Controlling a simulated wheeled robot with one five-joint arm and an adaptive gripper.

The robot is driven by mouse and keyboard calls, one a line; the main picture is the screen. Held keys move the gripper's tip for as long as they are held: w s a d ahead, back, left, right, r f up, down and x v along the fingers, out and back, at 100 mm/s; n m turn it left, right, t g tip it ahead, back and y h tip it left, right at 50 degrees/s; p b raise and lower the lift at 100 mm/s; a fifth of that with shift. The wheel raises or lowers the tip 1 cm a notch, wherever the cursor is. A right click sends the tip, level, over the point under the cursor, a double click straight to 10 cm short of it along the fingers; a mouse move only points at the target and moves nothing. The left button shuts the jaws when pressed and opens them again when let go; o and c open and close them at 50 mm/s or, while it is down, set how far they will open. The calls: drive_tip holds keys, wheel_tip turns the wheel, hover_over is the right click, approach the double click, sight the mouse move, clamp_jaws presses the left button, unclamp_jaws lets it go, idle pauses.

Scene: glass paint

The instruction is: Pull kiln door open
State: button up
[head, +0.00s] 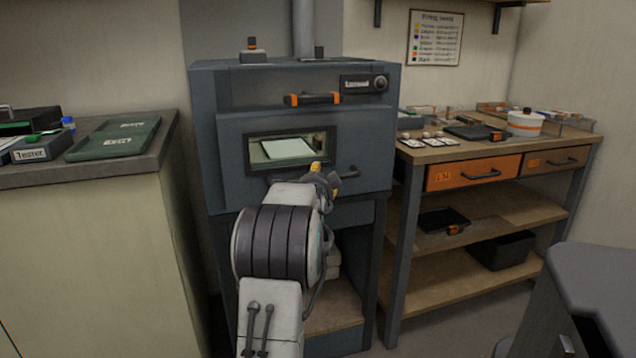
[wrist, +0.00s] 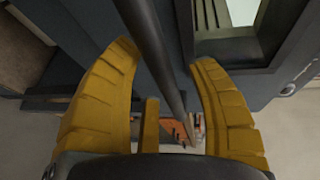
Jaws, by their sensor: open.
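The kiln (head: 205,110) is a blue-grey box at the middle of the head view. Its door (head: 235,185) has a window with a pale sheet visible behind it, and it looks shut. A dark bar handle (head: 350,173) runs across the door below the window. My gripper (head: 318,176) is at this handle, in front of the door, and hides its middle. In the wrist view, the yellow fingers of my gripper (wrist: 163,58) are apart. The dark handle bar (wrist: 160,60) runs between them, seemingly not clamped.
A counter with a green tray (head: 115,138) stands at left. A workbench with an orange drawer (head: 472,172) stands close at the kiln's right. A grey piece (head: 600,275) is at lower right. Some floor (head: 440,325) shows clear before the bench.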

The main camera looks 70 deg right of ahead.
drive_tip(key=shift+d, duration=0.15)
drive_tip(key=shift+c, duration=0.2)
clamp_jaws()
idle(0.4)
